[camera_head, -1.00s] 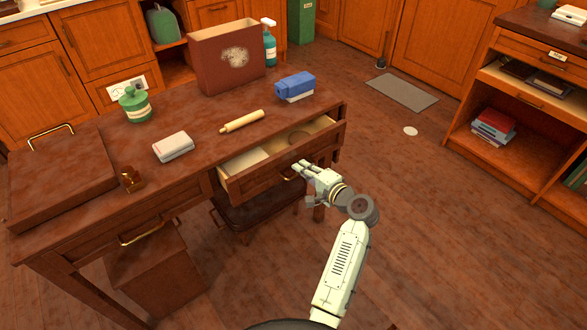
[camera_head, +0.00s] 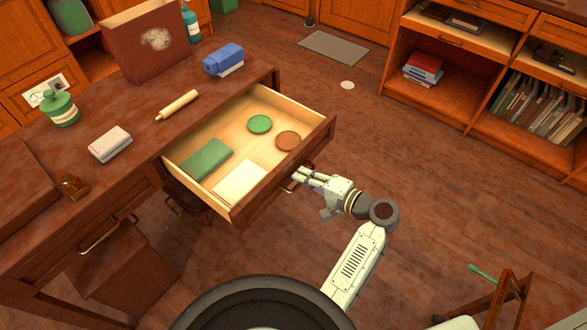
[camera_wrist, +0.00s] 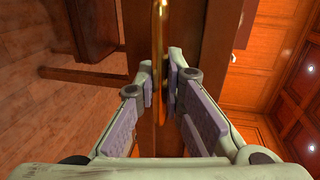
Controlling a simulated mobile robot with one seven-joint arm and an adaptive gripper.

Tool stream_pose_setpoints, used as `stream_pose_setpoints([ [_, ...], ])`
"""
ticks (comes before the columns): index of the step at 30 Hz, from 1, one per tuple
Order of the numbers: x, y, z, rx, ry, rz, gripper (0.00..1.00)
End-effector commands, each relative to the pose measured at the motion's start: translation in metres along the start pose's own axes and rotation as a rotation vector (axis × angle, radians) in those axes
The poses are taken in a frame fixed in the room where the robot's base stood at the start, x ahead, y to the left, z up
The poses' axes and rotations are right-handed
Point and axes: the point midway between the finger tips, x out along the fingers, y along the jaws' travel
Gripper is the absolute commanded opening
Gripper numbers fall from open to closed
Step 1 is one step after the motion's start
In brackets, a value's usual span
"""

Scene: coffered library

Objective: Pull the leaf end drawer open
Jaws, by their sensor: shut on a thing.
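The desk drawer (camera_head: 259,196) stands well out of the dark wooden desk (camera_head: 138,152) in the head view. Inside it lie a green book (camera_head: 206,159), a cream pad (camera_head: 239,180), a green disc (camera_head: 260,124) and a brown disc (camera_head: 288,140). My gripper (camera_head: 297,177) is at the middle of the drawer front, shut on the brass handle. In the wrist view the handle (camera_wrist: 159,45) runs upright between the two fingers (camera_wrist: 160,88). The fingers partly hide the handle in the head view.
On the desk top are a rolling pin (camera_head: 177,105), a white box (camera_head: 110,144), a blue-and-white object (camera_head: 224,59) and a green jar (camera_head: 61,108). A chair (camera_head: 500,300) stands at the lower right.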

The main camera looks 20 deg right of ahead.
Motion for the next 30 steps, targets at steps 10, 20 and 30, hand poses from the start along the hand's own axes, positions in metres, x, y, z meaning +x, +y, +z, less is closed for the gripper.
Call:
stream_pose_setpoints([
  [10,-0.0079,0.0012,-0.0003,-0.001,0.001,-0.001,0.00],
  [20,-0.0076,0.0013,-0.0004,0.000,0.001,-0.001,0.19],
  [30,-0.0074,0.0015,-0.0002,0.000,0.000,0.000,0.31],
])
